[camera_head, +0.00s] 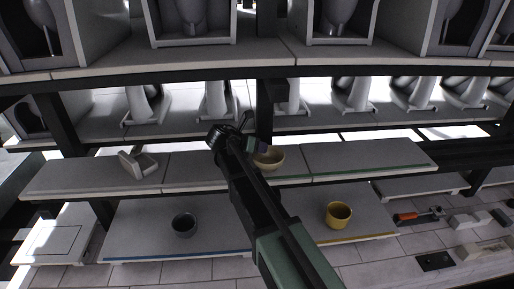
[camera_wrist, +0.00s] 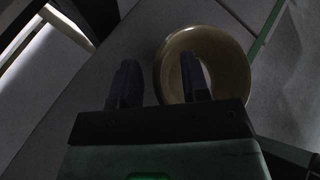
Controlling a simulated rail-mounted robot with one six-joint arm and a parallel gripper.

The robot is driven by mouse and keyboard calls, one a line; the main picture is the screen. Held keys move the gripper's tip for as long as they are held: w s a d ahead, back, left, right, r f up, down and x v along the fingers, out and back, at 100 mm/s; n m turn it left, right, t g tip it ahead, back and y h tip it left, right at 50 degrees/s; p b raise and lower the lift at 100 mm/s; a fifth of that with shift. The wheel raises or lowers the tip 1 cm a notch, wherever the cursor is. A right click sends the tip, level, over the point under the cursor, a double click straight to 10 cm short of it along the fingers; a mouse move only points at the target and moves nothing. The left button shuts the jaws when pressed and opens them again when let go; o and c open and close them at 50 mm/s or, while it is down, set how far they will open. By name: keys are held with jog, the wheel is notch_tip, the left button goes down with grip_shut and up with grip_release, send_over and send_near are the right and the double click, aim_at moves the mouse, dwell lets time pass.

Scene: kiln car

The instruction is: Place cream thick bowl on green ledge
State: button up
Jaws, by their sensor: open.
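The cream thick bowl (camera_head: 272,160) stands upright on the middle shelf, partly hidden by my arm. It also shows in the wrist view (camera_wrist: 232,62), empty. The green ledge (camera_head: 370,160) is the shelf with a green front strip; the bowl is near the left visible end of that strip. My gripper (camera_wrist: 158,75) is open. In the wrist view its right finger overlaps the bowl's inside and its left finger is outside, with the near rim between them. I cannot tell whether they touch. In the head view my gripper (camera_head: 246,146) is just left of the bowl.
A grey block-like object (camera_head: 138,163) is on the same shelf at left. Below are a dark cup (camera_head: 184,224) on a blue-edged shelf (camera_head: 135,235) and a yellow pot (camera_head: 339,214) on a yellow-edged shelf (camera_head: 375,225). An upper shelf (camera_head: 270,60) overhangs behind.

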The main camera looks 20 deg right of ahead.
jog(key=shift+r, duration=0.3)
jog(key=p+v, duration=0.7)
jog(key=v, duration=0.5)
jog(key=s+d+f+m+y, duration=0.1)
jog(key=s+m, duration=0.1)
jog(key=s+d+f+m+g, duration=0.1)
jog(key=s+m, duration=0.1)
jog(key=s, duration=0.1)
jog(key=s+d+f+m+y, duration=0.1)
jog(key=s+f+m, duration=0.1)
jog(key=m, duration=0.1)
jog(key=shift+s+d+g+y, duration=0.3)
jog(key=shift+s+d, duration=0.05)
jog(key=shift+s, duration=0.05)
jog(key=s+f+m+g+y, duration=0.2)
jog(key=s+m+y, duration=0.6)
jog(key=s+m, duration=0.8)
notch_tip(320, 180, down, 2)
jog(key=m, duration=0.3)
jog(key=shift+s, duration=0.25)
